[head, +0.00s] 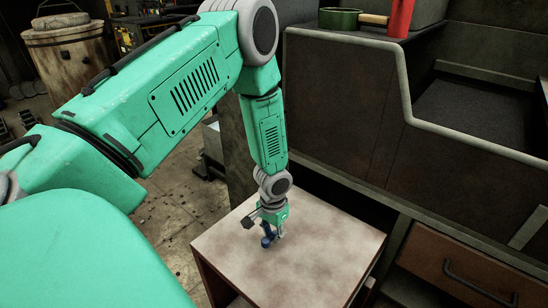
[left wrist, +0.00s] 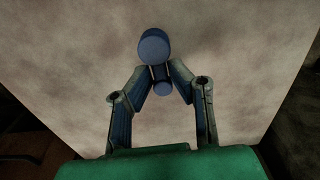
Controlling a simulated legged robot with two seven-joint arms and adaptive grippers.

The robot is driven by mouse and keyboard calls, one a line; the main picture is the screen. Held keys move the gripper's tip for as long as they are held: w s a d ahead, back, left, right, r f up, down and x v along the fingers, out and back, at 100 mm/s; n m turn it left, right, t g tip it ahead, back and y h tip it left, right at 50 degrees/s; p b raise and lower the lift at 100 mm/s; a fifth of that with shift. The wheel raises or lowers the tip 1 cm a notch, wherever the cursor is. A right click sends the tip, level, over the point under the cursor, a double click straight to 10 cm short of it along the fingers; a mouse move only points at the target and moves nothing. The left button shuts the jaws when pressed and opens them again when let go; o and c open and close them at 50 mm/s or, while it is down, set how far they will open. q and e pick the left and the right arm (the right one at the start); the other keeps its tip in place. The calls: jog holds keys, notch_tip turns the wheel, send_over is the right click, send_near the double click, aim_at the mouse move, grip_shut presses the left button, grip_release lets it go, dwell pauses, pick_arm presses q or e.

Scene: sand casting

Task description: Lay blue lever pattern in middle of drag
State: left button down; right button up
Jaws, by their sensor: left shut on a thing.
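The blue lever pattern (head: 267,241) is at the top of a pale, worn stand in the head view. In the left wrist view the pattern (left wrist: 154,46) shows a large round end, a narrow neck and a smaller round end. My left gripper (left wrist: 161,76) is shut on its narrow part, one finger on each side. In the head view my left gripper (head: 270,232) points down over the stand. I cannot tell whether the pattern touches the surface. I cannot make out the drag in either view. My right gripper is not in view.
The pale stand top (head: 325,245) is otherwise bare. A dark bench with a sunken bin (head: 475,110) rises behind and right. A green pan (head: 339,19) and a red object (head: 401,18) sit on its ledge. A drawer (head: 460,272) is at lower right; a barrel (head: 75,60) stands far left.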

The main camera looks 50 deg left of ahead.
aim_at(272, 236)
pick_arm(q)
jog(key=shift+f+b, duration=0.5)
jog(key=shift+f, duration=1.2)
jog(key=shift+f, duration=0.15)
jog(key=c, duration=1.5)
grip_release()
jog(key=shift+o, duration=0.2)
